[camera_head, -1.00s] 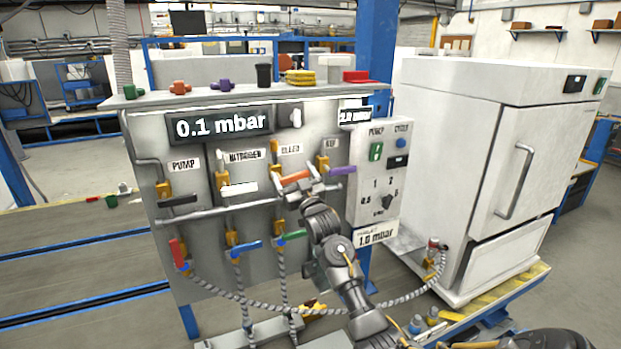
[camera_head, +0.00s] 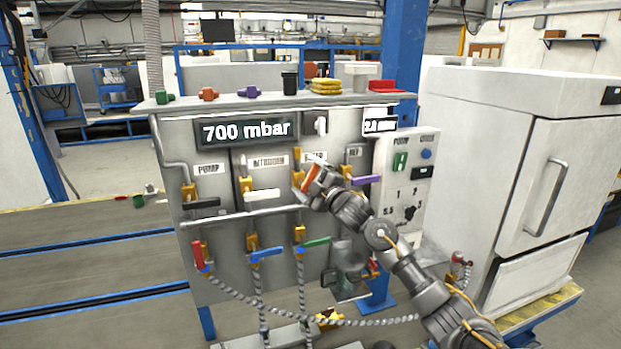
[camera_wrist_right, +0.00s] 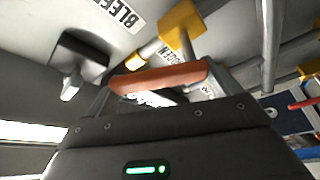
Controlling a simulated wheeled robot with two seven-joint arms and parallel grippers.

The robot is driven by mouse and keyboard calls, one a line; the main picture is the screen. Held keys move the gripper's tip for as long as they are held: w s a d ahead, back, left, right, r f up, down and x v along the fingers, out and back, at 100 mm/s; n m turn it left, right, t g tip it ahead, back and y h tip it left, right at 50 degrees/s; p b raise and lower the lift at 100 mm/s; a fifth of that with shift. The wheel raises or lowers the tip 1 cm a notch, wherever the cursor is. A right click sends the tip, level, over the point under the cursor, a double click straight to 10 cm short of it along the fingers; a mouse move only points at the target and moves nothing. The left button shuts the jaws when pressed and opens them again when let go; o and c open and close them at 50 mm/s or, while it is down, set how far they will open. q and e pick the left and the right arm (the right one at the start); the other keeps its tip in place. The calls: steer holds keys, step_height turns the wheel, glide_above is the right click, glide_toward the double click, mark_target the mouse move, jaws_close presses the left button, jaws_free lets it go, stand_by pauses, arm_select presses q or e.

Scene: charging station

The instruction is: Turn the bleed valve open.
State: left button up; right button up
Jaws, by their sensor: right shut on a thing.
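The bleed valve's orange handle (camera_head: 311,178) stands steeply tilted on the panel, below its yellow fitting (camera_head: 297,154). My right gripper (camera_head: 307,189) is shut on this handle. In the right wrist view the orange handle (camera_wrist_right: 160,80) lies across between my fingers, with the BLEED label (camera_wrist_right: 125,14) above it. My gripper and wrist partly cover the label in the head view. The panel's large display (camera_head: 247,131) reads 700 mbar. My left gripper is not in view.
White nitrogen (camera_head: 262,195), black pump (camera_head: 203,203) and purple (camera_head: 366,180) handles sit close by. A horizontal rail (camera_head: 235,216) runs below them. A switch box (camera_head: 404,185) and white oven (camera_head: 545,180) stand to the right.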

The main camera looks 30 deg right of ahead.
steer(key=n, duration=0.2)
steer(key=shift+w+a+r+n+g+y, duration=0.1)
steer(key=shift+a+n+g+y, duration=0.2)
steer(key=shift+a+n+g, duration=0.35)
steer(key=shift+n+g, duration=0.05)
steer(key=shift+n, duration=0.4)
steer(key=shift+a+n+g, duration=0.25)
steer(key=shift+n+g, duration=0.05)
steer(key=shift+n, duration=0.4)
steer(key=shift+f, duration=0.2)
steer(key=o, duration=1.1)
steer(key=shift+w, duration=0.1)
steer(key=shift+o, duration=0.2)
steer(key=b+v, duration=0.3)
steer(key=v, duration=0.7)
steer(key=shift+s+b, duration=0.3)
steer(key=shift+s, duration=0.1)
